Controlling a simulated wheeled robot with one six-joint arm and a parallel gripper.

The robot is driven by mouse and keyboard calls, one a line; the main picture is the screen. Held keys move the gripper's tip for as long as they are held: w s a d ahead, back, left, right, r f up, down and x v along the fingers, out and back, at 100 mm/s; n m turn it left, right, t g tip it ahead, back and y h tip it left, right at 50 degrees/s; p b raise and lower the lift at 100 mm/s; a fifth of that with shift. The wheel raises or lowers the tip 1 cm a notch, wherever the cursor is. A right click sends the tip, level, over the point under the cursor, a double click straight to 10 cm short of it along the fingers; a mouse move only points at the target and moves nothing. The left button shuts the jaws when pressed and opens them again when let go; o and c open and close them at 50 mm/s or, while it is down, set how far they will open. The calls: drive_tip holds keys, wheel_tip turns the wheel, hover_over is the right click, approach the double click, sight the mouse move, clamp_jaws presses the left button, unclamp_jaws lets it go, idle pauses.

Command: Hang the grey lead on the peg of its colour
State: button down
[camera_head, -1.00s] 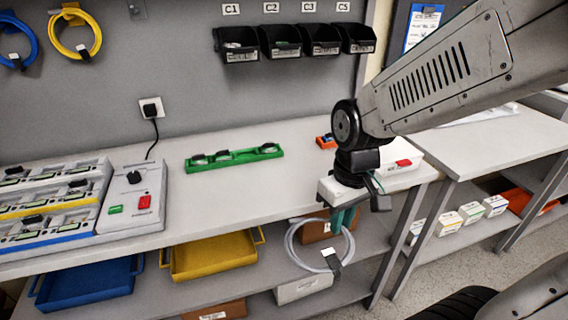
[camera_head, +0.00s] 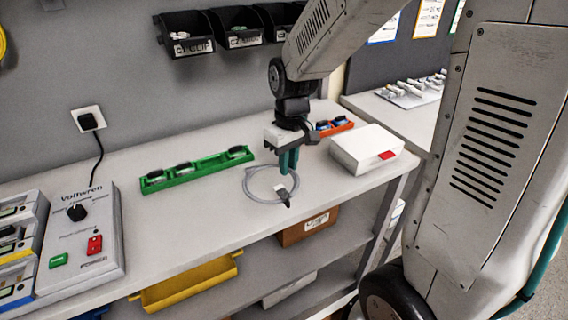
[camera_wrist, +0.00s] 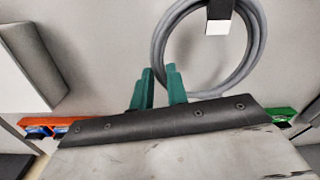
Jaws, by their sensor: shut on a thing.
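The grey lead (camera_head: 270,200) is a coiled loop with a dark plug and white tag (camera_head: 282,190). It hangs from my gripper (camera_head: 288,162), whose teal fingers are shut on its upper side. The coil shows in front of the bench top, near its front edge. In the wrist view the grey coil (camera_wrist: 158,45) lies beyond the fingertips (camera_wrist: 160,75), its dark plug and white tag at the top. The grey peg cannot be made out in either current view.
A green rack (camera_head: 198,173), a white box (camera_head: 366,149) and an orange rack (camera_head: 335,126) stand on the bench. Black bins (camera_head: 187,34) are on the wall above. A yellow lead (camera_head: 2,45) shows at the left edge.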

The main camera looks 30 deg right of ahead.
drive_tip(key=w, duration=0.2)
drive_tip(key=w+d, duration=0.1)
drive_tip(key=shift+w+d+f, duration=0.1)
drive_tip(key=shift+w+f, duration=0.1)
drive_tip(key=shift+w, duration=0.15)
drive_tip(key=shift+w+d+f, duration=0.1)
drive_tip(key=shift+w+f, duration=0.1)
drive_tip(key=shift+w, duration=0.05)
wheel_tip(320, 180, down, 3)
drive_tip(key=shift+f, duration=0.1)
drive_tip(key=c, duration=1.4)
unclamp_jaws()
drive_tip(key=shift+o, duration=0.2)
